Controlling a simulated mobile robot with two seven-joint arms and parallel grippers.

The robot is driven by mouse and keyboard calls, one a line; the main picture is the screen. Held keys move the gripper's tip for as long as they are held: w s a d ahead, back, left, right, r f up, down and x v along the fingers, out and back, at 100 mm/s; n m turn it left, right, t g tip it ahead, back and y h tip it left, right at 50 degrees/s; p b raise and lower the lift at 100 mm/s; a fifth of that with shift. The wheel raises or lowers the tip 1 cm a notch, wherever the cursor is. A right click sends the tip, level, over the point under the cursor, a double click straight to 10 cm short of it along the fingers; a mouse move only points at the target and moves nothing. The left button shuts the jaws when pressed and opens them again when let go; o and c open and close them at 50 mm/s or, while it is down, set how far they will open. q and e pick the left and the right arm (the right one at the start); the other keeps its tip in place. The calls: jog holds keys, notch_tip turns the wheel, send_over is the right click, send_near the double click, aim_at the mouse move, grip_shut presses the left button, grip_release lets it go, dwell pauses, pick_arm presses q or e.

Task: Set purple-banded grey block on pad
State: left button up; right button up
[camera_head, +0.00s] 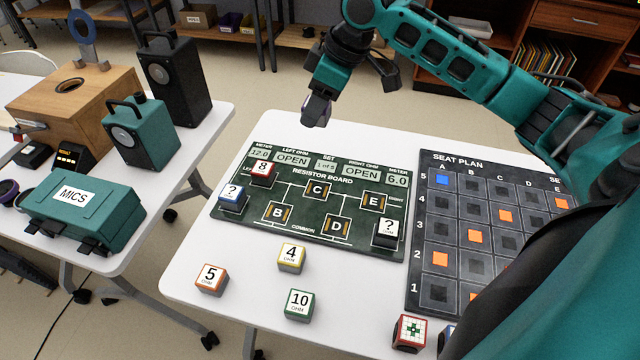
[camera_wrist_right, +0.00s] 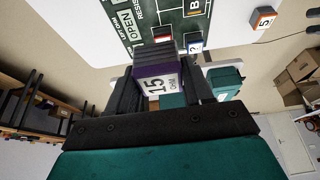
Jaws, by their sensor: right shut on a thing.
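My right gripper (camera_head: 325,94) is shut on the purple-banded grey block (camera_head: 316,111) and holds it in the air beyond the far edge of the resistor board (camera_head: 228,208). In the right wrist view the block (camera_wrist_right: 156,84) sits between the fingers, its white face reading 15 OHM. The board's pads C (camera_head: 318,190), B (camera_head: 277,213), D (camera_head: 337,227) and E (camera_head: 373,202) are bare. A red block marked 8 (camera_head: 262,174) stands at the board's upper left. My left gripper is not in view.
Blocks marked "?" stand on the board at left (camera_head: 232,197) and right (camera_head: 386,233). Blocks 5 (camera_head: 211,278), 4 (camera_head: 291,258) and 10 (camera_head: 299,304) stand in front of it. The seat plan (camera_head: 425,200) lies to the right. A side table at left holds speakers and a MICS case (camera_head: 85,212).

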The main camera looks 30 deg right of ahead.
aim_at(312, 189)
notch_tip(312, 189, down, 20)
jog(key=b, duration=0.3)
jog(key=shift+r, duration=0.25)
jog(key=shift+f, duration=0.1)
jog(key=o, duration=1.1)
jog(key=shift+f, duration=0.1)
jog(key=shift+c, duration=0.2)
jog(key=p+v, duration=0.2)
jog(key=v, duration=1)
jog(key=shift+r, duration=0.25)
